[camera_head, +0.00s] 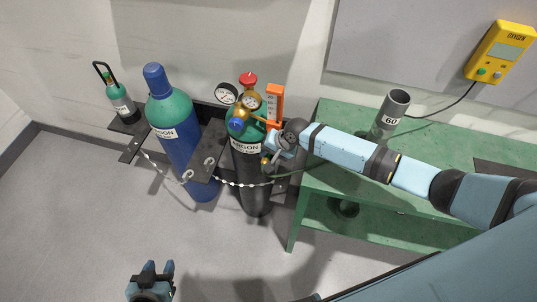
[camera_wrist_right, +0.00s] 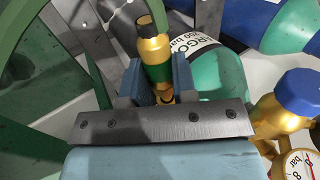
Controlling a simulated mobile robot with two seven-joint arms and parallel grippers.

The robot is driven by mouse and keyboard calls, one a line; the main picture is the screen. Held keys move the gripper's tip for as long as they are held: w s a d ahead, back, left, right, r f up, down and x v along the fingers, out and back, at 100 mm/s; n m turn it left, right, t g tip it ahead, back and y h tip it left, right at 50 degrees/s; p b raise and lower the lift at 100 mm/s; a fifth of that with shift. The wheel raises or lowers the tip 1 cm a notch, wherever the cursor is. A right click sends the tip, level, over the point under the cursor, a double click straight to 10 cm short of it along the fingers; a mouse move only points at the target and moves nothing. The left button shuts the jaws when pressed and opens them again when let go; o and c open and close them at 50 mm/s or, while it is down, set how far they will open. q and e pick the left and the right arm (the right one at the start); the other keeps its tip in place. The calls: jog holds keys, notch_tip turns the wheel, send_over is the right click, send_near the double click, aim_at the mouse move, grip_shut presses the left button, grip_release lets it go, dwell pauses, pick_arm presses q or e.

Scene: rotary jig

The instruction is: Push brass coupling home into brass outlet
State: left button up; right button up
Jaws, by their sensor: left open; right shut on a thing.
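My right gripper (camera_head: 272,153) is beside the regulator on the black-and-green argon cylinder. In the right wrist view its fingers (camera_wrist_right: 156,82) are shut on the brass coupling (camera_wrist_right: 152,45), which has a green band between the fingers. The coupling's brass end (camera_head: 265,161) shows small in the head view. The brass regulator (camera_wrist_right: 272,112) with a blue knob is to the right in the wrist view, apart from the coupling. I cannot make out the brass outlet clearly. My left gripper (camera_head: 156,268) is open and empty, low over the floor.
The black-and-green cylinder (camera_head: 252,180) and a blue-and-green cylinder (camera_head: 178,140) stand in a chained rack. A small green cylinder (camera_head: 119,101) is left. A green bench (camera_head: 345,125) with a grey tube (camera_head: 392,108) is right. A yellow gas meter (camera_head: 500,52) hangs on the wall.

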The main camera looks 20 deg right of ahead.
jog(key=shift+w+d, duration=0.55)
jog(key=shift+w, duration=0.2)
jog(key=o, duration=1)
jog(key=shift+w, duration=0.1)
jog(key=shift+o, duration=0.2)
jog(key=shift+r, duration=0.1)
jog(key=b+v, duration=0.1)
jog(key=v, duration=1.2)
jog(key=shift+d+r, duration=0.2)
jog(key=shift+r, duration=0.1)
